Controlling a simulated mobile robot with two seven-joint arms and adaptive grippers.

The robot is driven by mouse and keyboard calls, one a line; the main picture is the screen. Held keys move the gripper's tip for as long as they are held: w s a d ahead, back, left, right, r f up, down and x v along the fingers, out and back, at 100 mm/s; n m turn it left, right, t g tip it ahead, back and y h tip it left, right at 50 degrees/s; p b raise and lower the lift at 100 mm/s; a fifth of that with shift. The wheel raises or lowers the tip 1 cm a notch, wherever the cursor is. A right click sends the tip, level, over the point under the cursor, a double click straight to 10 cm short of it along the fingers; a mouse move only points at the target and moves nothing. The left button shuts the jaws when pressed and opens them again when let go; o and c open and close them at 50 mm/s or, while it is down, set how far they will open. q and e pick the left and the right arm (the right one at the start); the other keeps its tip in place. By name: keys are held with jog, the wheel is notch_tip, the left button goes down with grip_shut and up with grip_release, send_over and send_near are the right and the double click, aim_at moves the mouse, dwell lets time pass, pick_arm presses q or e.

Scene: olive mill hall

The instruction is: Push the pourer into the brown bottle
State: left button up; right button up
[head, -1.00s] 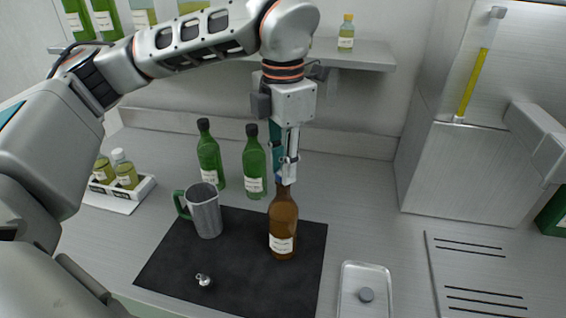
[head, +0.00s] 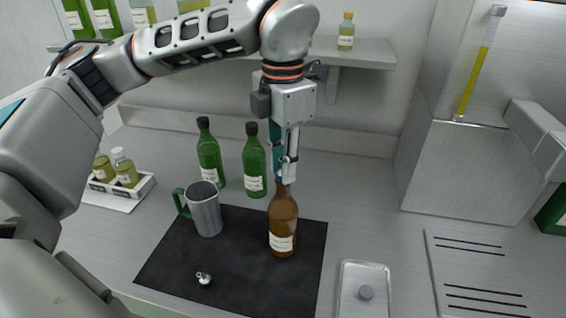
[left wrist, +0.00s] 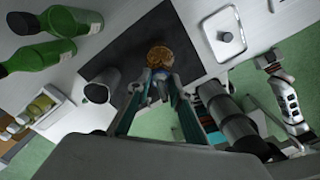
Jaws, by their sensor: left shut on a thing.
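The brown bottle (head: 283,226) stands upright on the dark mat (head: 238,262). It also shows in the left wrist view (left wrist: 158,55), just beyond the fingertips. My left gripper (head: 286,178) points down right over the bottle's mouth. It is shut on a small pourer (left wrist: 158,88), showing blue and pale between the fingertips. In the head view the fingers mostly hide the pourer, so I cannot tell how deep it sits in the neck.
A grey mug (head: 206,212) with a green handle and a small metal piece (head: 203,278) are on the mat's left. Green bottles (head: 254,165) stand close behind the brown bottle. A metal tray (head: 364,272) lies to the right. A shelf (head: 365,57) is behind.

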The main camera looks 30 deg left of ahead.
pick_arm(q)
jog(key=o, duration=1)
jog(key=shift+c, duration=0.8)
jog(key=shift+r+p, duration=0.5)
jog(key=shift+r, duration=2.45)
